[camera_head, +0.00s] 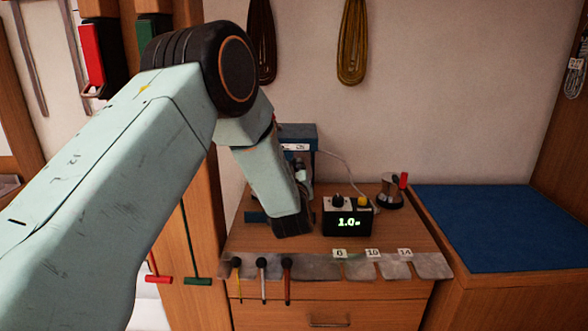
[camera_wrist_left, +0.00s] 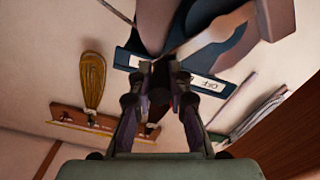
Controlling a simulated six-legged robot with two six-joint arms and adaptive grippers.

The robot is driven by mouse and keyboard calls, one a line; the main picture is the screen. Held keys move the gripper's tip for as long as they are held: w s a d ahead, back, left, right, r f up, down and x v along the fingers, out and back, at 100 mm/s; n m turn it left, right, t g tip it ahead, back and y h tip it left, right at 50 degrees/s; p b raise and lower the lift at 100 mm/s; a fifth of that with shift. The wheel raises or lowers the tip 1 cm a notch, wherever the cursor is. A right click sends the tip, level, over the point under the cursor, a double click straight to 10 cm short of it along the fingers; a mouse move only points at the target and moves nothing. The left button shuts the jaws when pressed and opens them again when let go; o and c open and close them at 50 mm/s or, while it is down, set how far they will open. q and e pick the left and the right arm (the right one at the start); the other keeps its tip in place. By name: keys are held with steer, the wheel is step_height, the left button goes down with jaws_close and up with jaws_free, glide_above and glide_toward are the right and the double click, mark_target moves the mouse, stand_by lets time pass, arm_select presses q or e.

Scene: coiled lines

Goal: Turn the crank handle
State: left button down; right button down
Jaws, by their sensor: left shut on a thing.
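A blue machine (camera_head: 298,132) with a small white label stands at the back of the wooden bench. In the left wrist view its dark blue body (camera_wrist_left: 128,60) and the label (camera_wrist_left: 206,84) show close behind the fingers. My left gripper (camera_head: 302,174) is at the machine's front, mostly hidden by my own wrist. In the left wrist view my left gripper (camera_wrist_left: 160,76) has its fingertips together, shut on a small dark part that I take to be the crank handle; its shape is mostly hidden. My right gripper is not in view.
A black box (camera_head: 347,217) with a green display stands right of my wrist. A metal pot-like item (camera_head: 390,192) with a red handle is farther right. Several tools (camera_head: 262,275) hang at the bench front. The blue mat (camera_head: 500,228) at right is clear.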

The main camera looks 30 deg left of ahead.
arm_select(q)
steer(key=shift+d, duration=0.1)
steer(key=shift+w+d+f+m+p, duration=0.1)
steer(key=shift+w+d+f+m, duration=0.25)
steer(key=shift+f+m, duration=0.6)
steer(key=shift+w+d+f+m+p, duration=0.15)
steer(key=shift+d+f+m, duration=0.2)
steer(key=shift+m, duration=1.1)
steer(key=shift+w+d+f+m+p, duration=0.15)
steer(key=shift+d+f+m, duration=0.4)
steer(key=shift+m, duration=0.65)
steer(key=shift+w+a, duration=0.1)
steer(key=c, duration=1.3)
jaws_free()
